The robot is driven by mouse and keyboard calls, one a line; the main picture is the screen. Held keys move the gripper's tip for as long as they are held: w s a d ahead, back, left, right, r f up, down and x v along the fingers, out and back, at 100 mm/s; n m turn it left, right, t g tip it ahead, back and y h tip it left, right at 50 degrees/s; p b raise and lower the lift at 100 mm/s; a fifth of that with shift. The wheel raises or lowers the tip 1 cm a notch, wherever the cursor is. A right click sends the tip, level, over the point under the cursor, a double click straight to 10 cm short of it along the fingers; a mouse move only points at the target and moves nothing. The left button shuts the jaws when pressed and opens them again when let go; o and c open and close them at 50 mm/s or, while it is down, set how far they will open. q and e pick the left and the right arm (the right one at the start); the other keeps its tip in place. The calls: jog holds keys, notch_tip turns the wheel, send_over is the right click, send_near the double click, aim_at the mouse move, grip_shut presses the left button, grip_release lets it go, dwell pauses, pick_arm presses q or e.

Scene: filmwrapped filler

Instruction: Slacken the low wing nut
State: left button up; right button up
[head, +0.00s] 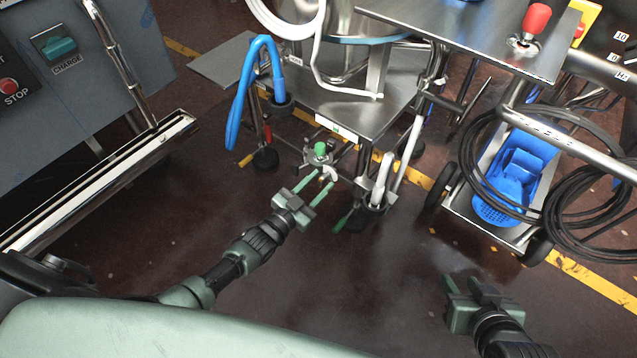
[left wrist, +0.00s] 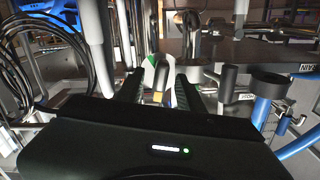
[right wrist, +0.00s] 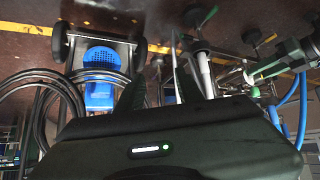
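A pale wing-shaped piece (head: 328,173), probably the low wing nut, sits just below a green knob (head: 320,150) on a metal fitting under the steel cart. My left gripper (head: 324,178) is open, with its two fingertips on either side of the pale piece; contact cannot be told. In the left wrist view a small white and green fitting (left wrist: 149,76) shows between the open fingers (left wrist: 158,88), partly hidden by them. My right gripper (head: 462,284) is open and empty, low over the floor at the right. Its spread fingers also show in the right wrist view (right wrist: 158,92).
The steel cart's lower shelf (head: 340,105) overhangs the fitting. A blue hose (head: 238,98) hangs left of it, and a white pipe (head: 409,150) stands to its right. Floor between my grippers is clear.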

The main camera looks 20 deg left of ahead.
pick_arm(q)
jog(key=shift+r, duration=0.1)
